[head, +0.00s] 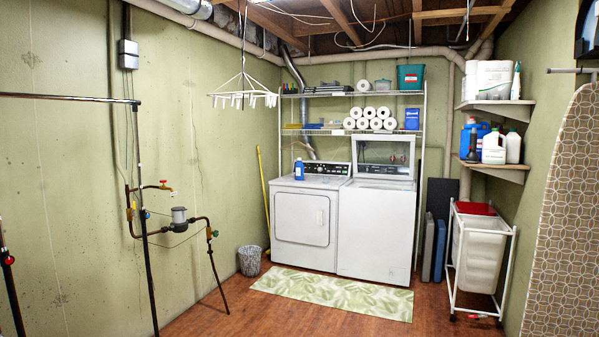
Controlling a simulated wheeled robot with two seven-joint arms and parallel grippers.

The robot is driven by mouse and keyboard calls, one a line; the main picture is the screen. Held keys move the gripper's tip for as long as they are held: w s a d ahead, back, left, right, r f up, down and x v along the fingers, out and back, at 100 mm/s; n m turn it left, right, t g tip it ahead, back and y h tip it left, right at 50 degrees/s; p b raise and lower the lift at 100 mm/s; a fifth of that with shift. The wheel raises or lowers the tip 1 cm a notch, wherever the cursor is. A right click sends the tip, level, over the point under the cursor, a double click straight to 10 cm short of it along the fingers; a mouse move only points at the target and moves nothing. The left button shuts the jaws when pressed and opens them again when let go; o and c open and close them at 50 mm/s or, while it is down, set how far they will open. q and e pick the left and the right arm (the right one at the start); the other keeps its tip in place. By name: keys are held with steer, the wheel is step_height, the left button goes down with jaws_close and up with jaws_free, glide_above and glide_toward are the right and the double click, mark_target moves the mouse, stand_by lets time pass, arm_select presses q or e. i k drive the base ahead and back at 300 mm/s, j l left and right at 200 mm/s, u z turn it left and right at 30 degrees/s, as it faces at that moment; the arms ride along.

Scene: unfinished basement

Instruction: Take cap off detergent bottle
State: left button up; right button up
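A small blue bottle (299,169) stands upright on top of the left white machine (306,218), near its left side. I cannot tell from labels which one holds detergent. Neither of my grippers is in view.
The right white machine (376,230) has its lid up. A green leaf-patterned mat (335,293) lies before the machines. A waste basket (250,261), pipes (179,217) and black rack (143,200) are left. A hamper cart (480,255) and ironing board (565,215) are right.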

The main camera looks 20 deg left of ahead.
mark_target(298, 166)
steer(key=i+j+u, duration=0.4)
steer(key=i, duration=0.5)
steer(key=i+u, duration=0.4)
steer(key=i, duration=3)
